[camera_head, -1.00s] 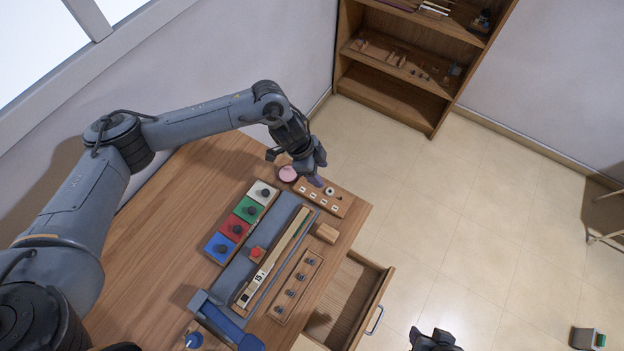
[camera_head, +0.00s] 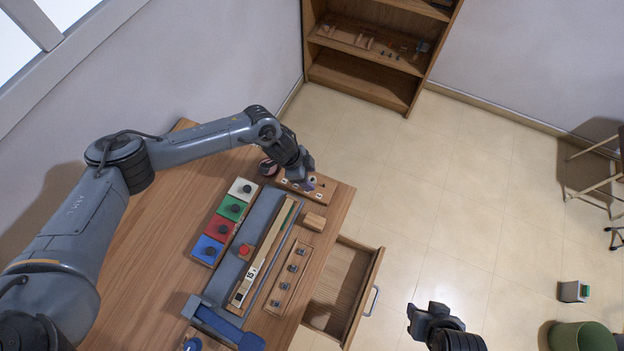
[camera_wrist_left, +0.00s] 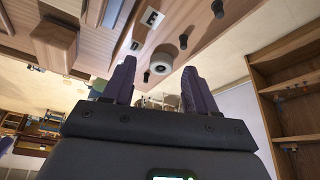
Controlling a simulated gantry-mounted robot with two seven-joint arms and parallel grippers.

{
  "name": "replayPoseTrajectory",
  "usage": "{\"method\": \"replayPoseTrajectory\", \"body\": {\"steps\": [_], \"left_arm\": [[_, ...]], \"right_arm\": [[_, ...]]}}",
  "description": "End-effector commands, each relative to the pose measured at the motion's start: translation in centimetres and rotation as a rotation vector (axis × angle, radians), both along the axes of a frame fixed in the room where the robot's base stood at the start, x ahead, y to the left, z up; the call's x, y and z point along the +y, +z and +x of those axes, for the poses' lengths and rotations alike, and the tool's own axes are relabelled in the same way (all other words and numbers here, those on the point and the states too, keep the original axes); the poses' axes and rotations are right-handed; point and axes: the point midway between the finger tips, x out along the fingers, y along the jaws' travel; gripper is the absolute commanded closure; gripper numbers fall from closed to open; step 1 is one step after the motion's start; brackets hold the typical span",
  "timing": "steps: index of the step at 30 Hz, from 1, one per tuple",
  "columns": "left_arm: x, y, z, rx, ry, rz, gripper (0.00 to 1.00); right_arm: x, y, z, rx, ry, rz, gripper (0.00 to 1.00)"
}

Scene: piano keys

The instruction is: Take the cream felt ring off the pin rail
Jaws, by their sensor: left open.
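The wooden pin rail (camera_head: 323,194) lies at the far right end of the table. In the left wrist view the rail (camera_wrist_left: 187,20) shows dark pins and white letter tiles. A pale ring (camera_wrist_left: 160,63), which looks like the cream felt ring, sits around a dark pin there. My left gripper (camera_head: 309,184) is over the rail, covering part of it in the head view. In the left wrist view its two fingers (camera_wrist_left: 158,85) are apart, with the ring visible in the gap, not gripped. My right gripper (camera_head: 411,318) is off the table at lower right; its jaws are unclear.
Coloured blocks with black knobs (camera_head: 229,208), a long key piece (camera_head: 262,256) and a small wooden block (camera_head: 314,222) lie near the rail. An open drawer (camera_head: 343,287) juts from the table. A shelf (camera_head: 365,75) stands beyond.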

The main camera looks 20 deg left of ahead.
Motion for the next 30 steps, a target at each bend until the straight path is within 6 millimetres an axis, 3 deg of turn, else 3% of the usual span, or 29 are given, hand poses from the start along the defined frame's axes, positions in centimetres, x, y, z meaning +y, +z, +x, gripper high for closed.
{"method": "replayPoseTrajectory", "body": {"steps": [10, 21, 30], "left_arm": [[-0.26, -0.7, 0.14, -0.001, 0.0, 0.0, 0.43], [-0.24, -0.69, 0.13, -0.001, 0.0, 0.0, 0.98], [-0.24, -0.63, 0.14, -0.001, 0.0, 0.0, 1.0]], "right_arm": [[0.06, -0.09, -0.01, 0.0, 0.0, 0.002, 0.57], [-0.14, -0.11, -0.04, 0.001, 0.004, -0.007, 0.57], [-0.2, -0.12, -0.04, 0.001, 0.006, -0.008, 0.57]]}}
